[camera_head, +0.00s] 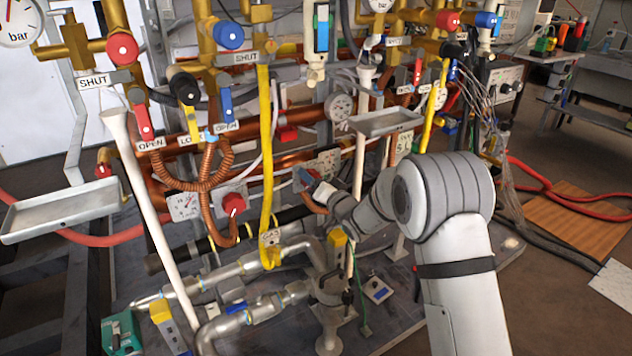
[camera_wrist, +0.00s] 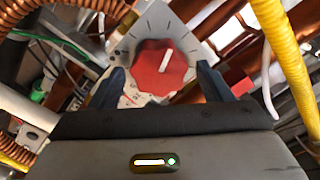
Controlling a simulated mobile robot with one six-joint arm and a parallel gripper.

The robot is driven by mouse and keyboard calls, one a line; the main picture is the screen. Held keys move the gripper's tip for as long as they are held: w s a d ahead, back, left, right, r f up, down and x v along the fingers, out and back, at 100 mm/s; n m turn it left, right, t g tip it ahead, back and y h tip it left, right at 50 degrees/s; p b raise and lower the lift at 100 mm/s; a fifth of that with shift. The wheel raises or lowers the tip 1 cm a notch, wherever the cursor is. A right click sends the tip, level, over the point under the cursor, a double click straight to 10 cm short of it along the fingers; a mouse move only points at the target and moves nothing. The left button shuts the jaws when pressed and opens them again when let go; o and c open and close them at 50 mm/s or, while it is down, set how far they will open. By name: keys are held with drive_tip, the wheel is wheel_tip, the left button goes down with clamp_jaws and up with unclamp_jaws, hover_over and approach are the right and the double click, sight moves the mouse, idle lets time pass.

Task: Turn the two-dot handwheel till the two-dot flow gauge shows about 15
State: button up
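A red handwheel (camera_wrist: 163,64) with a white pointer line sits on a grey plate (camera_wrist: 125,45) with tick marks in the wrist view. My gripper (camera_wrist: 161,76) is open, with one dark finger on each side of this handwheel; I cannot tell whether they touch it. In the head view my gripper (camera_head: 308,182) is at a small panel (camera_head: 328,158) low on the pipe rig and hides its handwheel. A dial shows on that panel, but its reading is too small to tell. No dot marks are readable, so I cannot confirm which handwheel this is.
Another panel to the left has a gauge (camera_head: 185,206) and a red knob (camera_head: 233,204). A yellow hose (camera_head: 266,140) hangs left of my gripper. A grey tray (camera_head: 385,122) juts out above. Silver pipes (camera_head: 245,266) run below.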

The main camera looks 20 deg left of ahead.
drive_tip(key=p+v, duration=0.1)
drive_tip(key=v, duration=0.7)
idle(0.4)
drive_tip(key=s+d+r+m+h+p, duration=0.1)
drive_tip(key=s+d+r+h+p, duration=0.1)
drive_tip(key=d+r+h+p, duration=0.6)
drive_tip(key=s+d+r+m+h+p, duration=0.15)
drive_tip(key=d+r+p, duration=0.35)
drive_tip(key=d+r, duration=0.7)
drive_tip(key=s+d+r+g+h+p, duration=0.4)
drive_tip(key=s+d+r+p, duration=0.25)
drive_tip(key=s+d, duration=0.5)
drive_tip(key=s+d+r+g+p, duration=0.1)
drive_tip(key=s+r+g+p, duration=0.1)
drive_tip(key=s, duration=0.7)
drive_tip(key=s+d+r+g+p, duration=0.2)
drive_tip(key=s+g+p, duration=0.1)
drive_tip(key=s, duration=0.6)
drive_tip(key=shift+d+r+n+p, duration=0.35)
drive_tip(key=shift+r+p, duration=0.05)
drive_tip(key=shift+p, duration=0.35)
